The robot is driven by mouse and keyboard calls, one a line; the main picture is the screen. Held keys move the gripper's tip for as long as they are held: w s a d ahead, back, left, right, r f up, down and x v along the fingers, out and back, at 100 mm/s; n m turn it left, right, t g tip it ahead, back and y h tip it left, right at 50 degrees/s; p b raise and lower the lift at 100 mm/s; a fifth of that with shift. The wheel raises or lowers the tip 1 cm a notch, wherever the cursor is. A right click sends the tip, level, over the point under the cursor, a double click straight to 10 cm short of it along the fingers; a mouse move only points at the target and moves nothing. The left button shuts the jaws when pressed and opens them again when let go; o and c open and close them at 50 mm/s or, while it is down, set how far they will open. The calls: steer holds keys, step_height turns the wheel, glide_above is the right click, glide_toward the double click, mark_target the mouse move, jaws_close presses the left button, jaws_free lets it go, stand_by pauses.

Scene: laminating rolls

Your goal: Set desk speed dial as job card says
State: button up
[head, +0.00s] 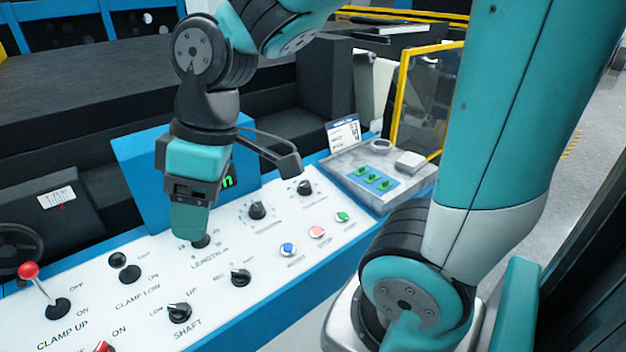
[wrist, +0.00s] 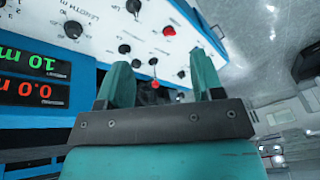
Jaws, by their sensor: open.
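The white sloped control desk (head: 140,295) carries several black dials, including one at the upper middle (head: 257,210) and one at the upper right (head: 305,187). Their small labels are too blurred to read, so I cannot tell which is the speed dial. My gripper (head: 191,232) points down over the desk, its tips by the length dial (head: 201,242), which they partly cover. In the wrist view my gripper (wrist: 160,72) has its two teal fingers apart with nothing held. The length dial (wrist: 73,30) shows there left of the fingers. A white card (head: 343,133), possibly the job card, stands behind the desk; its text is unreadable.
A red-knobbed lever (head: 29,271) rises at the desk's left. Green and red displays (wrist: 36,75) show in the wrist view.

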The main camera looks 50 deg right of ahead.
steer(key=w+d+f+n+t+h, duration=0.1)
steer(key=w+d+f+n+h, duration=0.1)
steer(key=w+d, duration=0.85)
steer(key=n+h+b, duration=0.1)
steer(key=n+h, duration=0.1)
steer(key=n, duration=0.1)
glide_toward(304, 184)
steer(key=f+p, duration=0.1)
steer(key=f, duration=0.2)
steer(key=w+f, duration=0.1)
steer(key=f, duration=0.2)
steer(key=f+p, duration=0.1)
steer(key=f, duration=0.2)
steer(key=shift+w+d+f+p, duration=0.25)
steer(key=shift+w+f+p, duration=0.05)
steer(key=shift+w, duration=0.1)
steer(key=c, duration=0.9)
